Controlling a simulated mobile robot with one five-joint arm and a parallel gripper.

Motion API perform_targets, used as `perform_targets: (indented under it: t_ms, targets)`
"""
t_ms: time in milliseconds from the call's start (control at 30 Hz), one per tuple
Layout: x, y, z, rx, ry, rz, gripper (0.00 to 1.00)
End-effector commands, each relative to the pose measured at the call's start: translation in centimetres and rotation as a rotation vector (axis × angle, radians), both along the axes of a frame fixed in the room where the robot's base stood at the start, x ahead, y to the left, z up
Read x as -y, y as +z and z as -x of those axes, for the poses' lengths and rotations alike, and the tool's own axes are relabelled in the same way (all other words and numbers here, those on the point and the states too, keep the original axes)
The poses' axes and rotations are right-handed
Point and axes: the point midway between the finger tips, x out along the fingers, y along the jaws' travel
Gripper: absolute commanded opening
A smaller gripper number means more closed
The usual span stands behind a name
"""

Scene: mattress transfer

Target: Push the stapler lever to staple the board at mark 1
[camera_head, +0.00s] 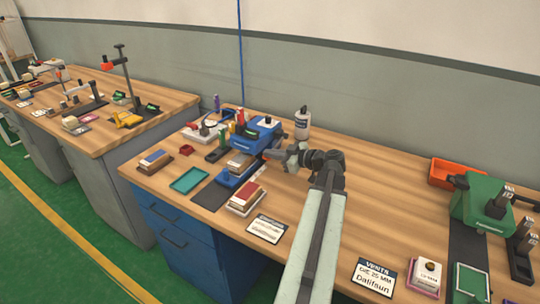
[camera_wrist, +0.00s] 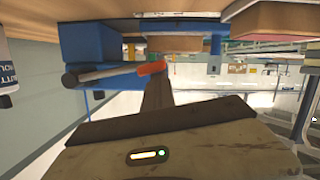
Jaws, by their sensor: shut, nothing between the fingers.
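The blue stapler (camera_head: 262,131) stands on the near wooden bench, with a brown board (camera_head: 239,160) between its head and its blue base (camera_head: 230,181). My gripper (camera_head: 272,154) is shut and empty, at the right side of the stapler. The wrist view is upside down. There the stapler's blue body (camera_wrist: 88,40) and the brown board (camera_wrist: 175,43) show near the top. A dark lever (camera_wrist: 100,74) with a red end (camera_wrist: 151,68) lies just at my gripper's tip (camera_wrist: 156,88). I cannot tell whether they touch. Mark 1 cannot be made out.
A teal tray (camera_head: 175,187), a stack of boards (camera_head: 247,199) and a white label card (camera_head: 267,229) lie in front. A green machine (camera_head: 482,205) and an orange bin (camera_head: 434,178) stand right. The bench between is clear.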

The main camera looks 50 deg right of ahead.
Motion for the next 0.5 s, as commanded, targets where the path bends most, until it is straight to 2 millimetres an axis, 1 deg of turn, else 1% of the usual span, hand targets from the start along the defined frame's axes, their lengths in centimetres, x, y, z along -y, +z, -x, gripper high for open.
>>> perform_targets:
  t_ms: [67, 167, 267, 367, 400, 500]
  targets:
    - [0.4, -0.2, 0.3, -0.009, -0.009, 0.004, 0.00]
    - [0.2, 0.7, 0.4, -0.009, -0.010, 0.004, 0.00]
    - [-0.6, 2.7, 0.3, -0.006, -0.004, 0.003, 0.00]
    - [-1.6, 5.2, 0.1, -0.002, 0.003, 0.003, 0.00]
    - [-1.4, 4.8, 1.3, -0.003, -0.001, 0.003, 0.00]
    - [-1.3, 5.1, 3.8, -0.001, -0.002, 0.002, 0.00]
